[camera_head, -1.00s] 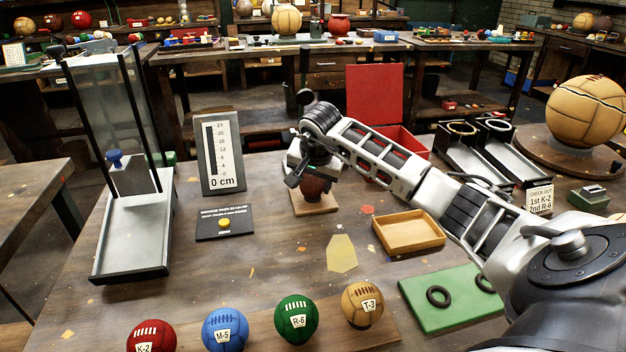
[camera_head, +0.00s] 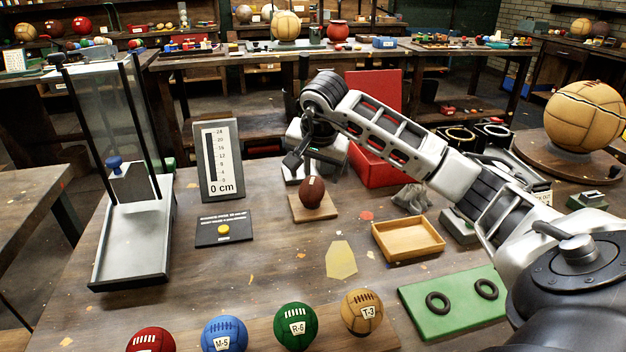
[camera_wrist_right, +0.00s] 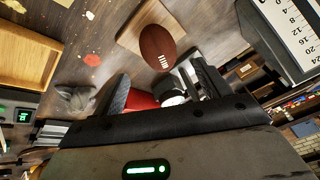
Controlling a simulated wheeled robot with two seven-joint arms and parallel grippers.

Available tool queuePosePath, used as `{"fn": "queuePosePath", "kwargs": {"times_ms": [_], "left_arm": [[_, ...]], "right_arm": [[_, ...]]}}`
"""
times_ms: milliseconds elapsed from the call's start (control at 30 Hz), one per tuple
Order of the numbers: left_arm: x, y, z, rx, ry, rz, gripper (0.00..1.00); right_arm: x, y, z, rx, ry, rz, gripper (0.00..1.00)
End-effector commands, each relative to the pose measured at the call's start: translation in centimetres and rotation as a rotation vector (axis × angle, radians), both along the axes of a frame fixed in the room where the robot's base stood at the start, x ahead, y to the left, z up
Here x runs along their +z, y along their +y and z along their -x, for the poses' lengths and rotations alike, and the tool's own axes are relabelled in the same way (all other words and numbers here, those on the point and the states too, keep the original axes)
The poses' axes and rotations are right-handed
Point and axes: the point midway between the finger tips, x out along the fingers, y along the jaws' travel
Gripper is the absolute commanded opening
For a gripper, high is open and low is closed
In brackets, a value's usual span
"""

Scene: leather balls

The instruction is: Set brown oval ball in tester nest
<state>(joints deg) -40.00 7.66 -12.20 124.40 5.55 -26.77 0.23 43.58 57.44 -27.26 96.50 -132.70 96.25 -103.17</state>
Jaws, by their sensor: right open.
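The brown oval ball (camera_head: 312,192) stands on a small square wooden board (camera_head: 318,213) on the workbench. In the right wrist view the ball (camera_wrist_right: 157,46) sits on the same board, just beyond the fingers. My right gripper (camera_head: 295,162) is open and empty, just above and left of the ball in the head view, apart from it. Its fingers also show in the right wrist view (camera_wrist_right: 188,82). Which part is the tester nest is not marked; a grey tester with a tray, clear panels and blue knob (camera_head: 114,162) stands at left. My left gripper is not in view.
A height gauge (camera_head: 219,160) reading 0 cm and a yellow-button panel (camera_head: 224,229) stand left of the ball. An empty wooden tray (camera_head: 408,238), a green mat (camera_head: 455,303) with black rings and a red box (camera_head: 380,170) lie right. Labelled balls line the front.

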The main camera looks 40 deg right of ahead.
Motion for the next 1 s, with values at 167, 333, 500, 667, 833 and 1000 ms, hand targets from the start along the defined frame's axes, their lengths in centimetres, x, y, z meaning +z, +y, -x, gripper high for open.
{"fn": "queuePosePath", "kwargs": {"times_ms": [167,333,500,667,833,1000], "left_arm": [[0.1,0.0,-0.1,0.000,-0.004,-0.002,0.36],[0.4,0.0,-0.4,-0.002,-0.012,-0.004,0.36],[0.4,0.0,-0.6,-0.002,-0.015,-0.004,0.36],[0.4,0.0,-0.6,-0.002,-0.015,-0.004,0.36],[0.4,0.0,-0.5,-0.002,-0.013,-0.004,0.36],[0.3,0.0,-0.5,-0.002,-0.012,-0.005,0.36]], "right_arm": [[2.7,0.7,1.0,0.001,0.000,0.001,0.76],[3.6,1.0,1.5,0.000,0.001,0.000,0.76],[3.7,1.0,1.5,-0.001,0.002,0.000,0.76],[3.7,1.0,1.5,0.000,0.001,0.000,0.76],[3.6,1.0,1.5,0.000,0.001,0.000,0.76],[3.6,1.0,1.5,0.000,0.001,0.000,0.76]]}}
